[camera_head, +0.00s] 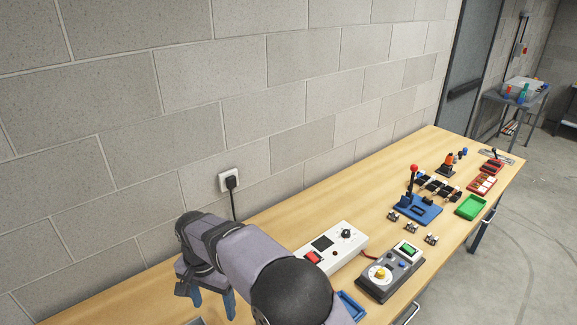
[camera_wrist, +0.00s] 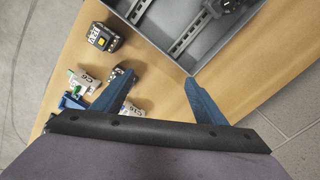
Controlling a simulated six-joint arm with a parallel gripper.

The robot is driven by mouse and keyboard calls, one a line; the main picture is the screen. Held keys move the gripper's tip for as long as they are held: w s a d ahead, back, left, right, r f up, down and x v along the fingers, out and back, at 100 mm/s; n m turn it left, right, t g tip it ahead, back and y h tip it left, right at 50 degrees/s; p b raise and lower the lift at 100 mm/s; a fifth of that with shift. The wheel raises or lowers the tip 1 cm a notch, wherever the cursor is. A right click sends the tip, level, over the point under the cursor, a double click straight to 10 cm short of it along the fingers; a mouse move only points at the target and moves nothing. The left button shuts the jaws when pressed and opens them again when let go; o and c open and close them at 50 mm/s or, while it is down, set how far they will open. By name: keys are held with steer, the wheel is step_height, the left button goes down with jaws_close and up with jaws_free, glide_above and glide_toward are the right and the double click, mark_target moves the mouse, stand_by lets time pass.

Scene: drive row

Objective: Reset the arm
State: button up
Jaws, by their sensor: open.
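My gripper (camera_head: 214,308) hangs from my arm at the lower left of the head view, its two blue fingers pointing down over the wooden bench (camera_head: 285,225). In the wrist view my gripper (camera_wrist: 159,78) is open, with a wide gap between the fingertips. Only bare bench shows between them, and nothing is held. My arm hides part of the bench in the head view.
In the wrist view a grey metal box (camera_wrist: 188,67) with rails lies ahead, a black and yellow block (camera_wrist: 103,37) and small labelled parts (camera_wrist: 88,84) to the left. In the head view a white control box (camera_head: 331,246) and grey button box (camera_head: 391,273) stand right of my arm.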

steer(key=d+n+b, duration=0.1)
steer(key=d+b, duration=0.1)
steer(key=d, duration=2.2)
steer(key=s+d+f+n+b, duration=0.1)
steer(key=s+d+f+b, duration=0.1)
steer(key=s+d, duration=1.2)
steer(key=shift+s+f+n, duration=0.25)
steer(key=shift+f+n, duration=0.15)
steer(key=shift+f, duration=0.35)
